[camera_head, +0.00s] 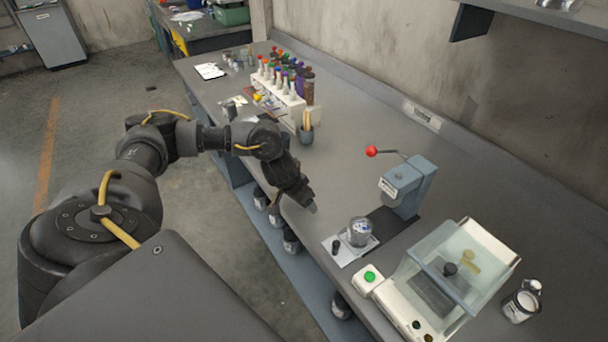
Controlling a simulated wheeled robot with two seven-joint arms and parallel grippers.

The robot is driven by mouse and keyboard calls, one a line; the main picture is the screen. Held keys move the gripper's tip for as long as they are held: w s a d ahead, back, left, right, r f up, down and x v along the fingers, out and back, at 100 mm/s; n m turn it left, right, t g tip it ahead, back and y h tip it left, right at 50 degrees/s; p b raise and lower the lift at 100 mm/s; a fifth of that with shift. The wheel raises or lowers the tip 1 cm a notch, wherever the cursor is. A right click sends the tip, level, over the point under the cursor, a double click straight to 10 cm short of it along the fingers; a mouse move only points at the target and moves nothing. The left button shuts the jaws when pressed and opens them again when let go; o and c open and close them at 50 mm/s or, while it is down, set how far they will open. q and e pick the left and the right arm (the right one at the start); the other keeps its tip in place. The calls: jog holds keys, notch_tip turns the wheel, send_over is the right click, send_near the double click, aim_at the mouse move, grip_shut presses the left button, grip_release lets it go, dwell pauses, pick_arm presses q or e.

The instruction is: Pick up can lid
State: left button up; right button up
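A small metal can (359,231) stands on a white plate (346,250) in front of the grey-blue lever press (404,186) with a red knob. I cannot make out a separate can lid; the can's shiny top is too small to tell whether a lid lies on it. My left gripper (294,204) points down over the bench's front edge, left of the can and apart from it. Its two fingertips look apart, with nothing seen between them. My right gripper is not in view.
A balance with a clear glass case (455,266) stands at the right, with a small white-topped can (520,305) beside it. A rack of colored bottles (280,82) and a cup of tools (305,130) stand farther back. The bench (345,120) is clear behind the press.

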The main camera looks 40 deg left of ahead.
pick_arm(q)
jog(key=shift+w+f, duration=0.1)
jog(key=shift+f, duration=0.15)
jog(key=c, duration=1)
jog(key=shift+c, duration=0.2)
jog(key=shift+r, duration=0.15)
jog(key=shift+r, duration=0.25)
notch_tip(320, 180, up, 3)
jog(key=shift+f, duration=0.2)
jog(key=s+r+p, duration=0.3)
jog(key=s+r, duration=0.6)
jog(key=s, duration=0.5)
jog(key=shift+r, duration=0.35)
